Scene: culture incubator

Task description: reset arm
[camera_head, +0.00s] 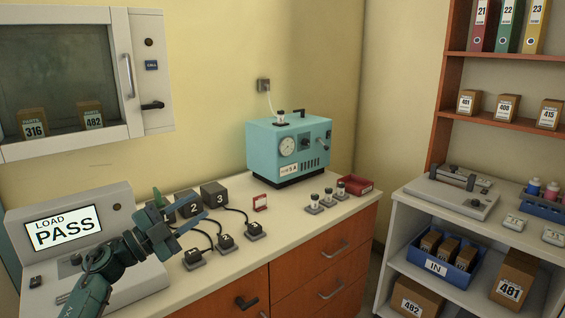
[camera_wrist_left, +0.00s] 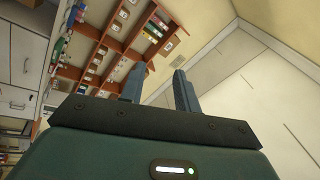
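My left gripper (camera_head: 184,209) is raised above the left part of the counter, in front of the display unit and the numbered dark boxes. In the left wrist view its two fingers (camera_wrist_left: 158,84) stand apart with nothing between them, so it is open and empty. That view looks across the room, tilted, toward shelves and bare wall. My right gripper shows in neither view.
A display unit (camera_head: 118,200) reading "LOAD PASS" stands on the counter (camera_head: 285,224). Numbered dark boxes (camera_head: 214,194), a teal machine (camera_head: 262,148), small capped vials (camera_head: 328,196) and a red tray (camera_head: 356,184) share it. A windowed cabinet (camera_head: 124,70) hangs above; shelving (camera_head: 396,250) stands right.

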